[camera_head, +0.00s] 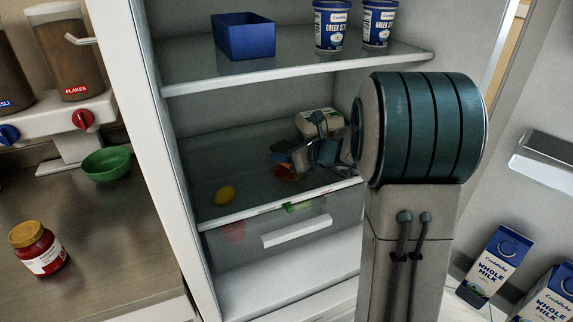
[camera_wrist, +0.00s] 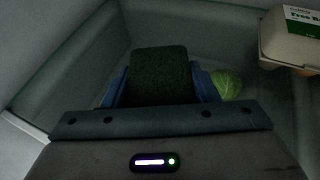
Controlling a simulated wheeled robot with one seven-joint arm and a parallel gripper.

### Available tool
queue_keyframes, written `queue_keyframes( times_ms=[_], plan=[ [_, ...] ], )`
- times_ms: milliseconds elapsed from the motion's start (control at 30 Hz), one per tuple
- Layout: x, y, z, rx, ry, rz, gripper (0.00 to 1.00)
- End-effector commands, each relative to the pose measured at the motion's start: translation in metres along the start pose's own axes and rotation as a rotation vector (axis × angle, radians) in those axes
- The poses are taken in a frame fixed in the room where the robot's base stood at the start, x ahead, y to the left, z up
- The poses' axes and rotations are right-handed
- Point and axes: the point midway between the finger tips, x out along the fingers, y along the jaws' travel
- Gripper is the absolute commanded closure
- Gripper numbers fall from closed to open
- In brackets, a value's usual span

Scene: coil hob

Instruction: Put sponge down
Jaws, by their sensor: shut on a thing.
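The dark green sponge (camera_wrist: 162,72) sits between the two blue fingers of my gripper (camera_wrist: 160,84) in the wrist view. My gripper is shut on it. In the head view my gripper (camera_head: 287,156) is inside the open fridge, low over the glass middle shelf (camera_head: 200,185). The arm reaches in from the right. The sponge cannot be told apart clearly there. Whether its underside touches the shelf cannot be told.
A green cabbage-like thing (camera_wrist: 226,84) lies just right of the fingers. An egg carton (camera_head: 314,122) stands behind my gripper. A lemon (camera_head: 225,194) lies toward the shelf's front left. A blue bin (camera_head: 244,38) and yogurt tubs (camera_head: 331,25) stand on the shelf above.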

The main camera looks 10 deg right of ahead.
Motion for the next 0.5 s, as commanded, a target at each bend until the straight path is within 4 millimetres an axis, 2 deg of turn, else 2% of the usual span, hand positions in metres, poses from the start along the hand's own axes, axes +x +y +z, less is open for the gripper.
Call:
queue_keyframes(
  times_ms=[133, 333, 500],
  plan=[
    [0.008, -0.002, -0.005, 0.003, 0.001, 0.000, 0.67],
    [0.019, -0.002, -0.033, 0.004, 0.002, -0.001, 0.67],
    [0.021, -0.002, -0.038, 0.001, -0.001, -0.002, 0.67]
  ],
)
